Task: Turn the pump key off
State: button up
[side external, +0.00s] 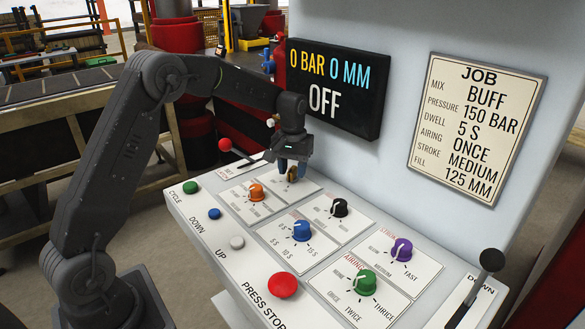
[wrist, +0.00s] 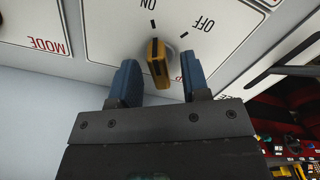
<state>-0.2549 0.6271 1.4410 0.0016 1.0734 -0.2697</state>
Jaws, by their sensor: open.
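The pump key (wrist: 157,62) is a yellow and dark key on a round grey base. In the wrist view its far end lines up more with the ON mark than the OFF mark. My gripper (wrist: 159,68) is open, with one blue finger on each side of the key and a gap showing on both sides. In the side external view my gripper (side external: 290,172) points down at the back of the sloped panel, and the fingers partly hide the key (side external: 292,175).
A display (side external: 335,88) above the panel reads 0 BAR, 0 MM, OFF. An orange knob (side external: 256,191), a black knob (side external: 340,208) and a blue knob (side external: 301,230) stand nearby. A red-balled lever (side external: 225,145) rises left of my gripper. The upright wall is close behind.

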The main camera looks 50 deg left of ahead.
jog(key=shift+c, duration=0.3)
grip_shut()
jog(key=shift+m, duration=0.3)
jog(key=m, duration=0.5)
jog(key=shift+m, duration=0.3)
jog(key=m, duration=0.5)
jog(key=shift+d+m, duration=0.1)
jog(key=shift+m, duration=0.2)
dwell(0.4)
jog(key=shift+o, duration=0.3)
grip_release()
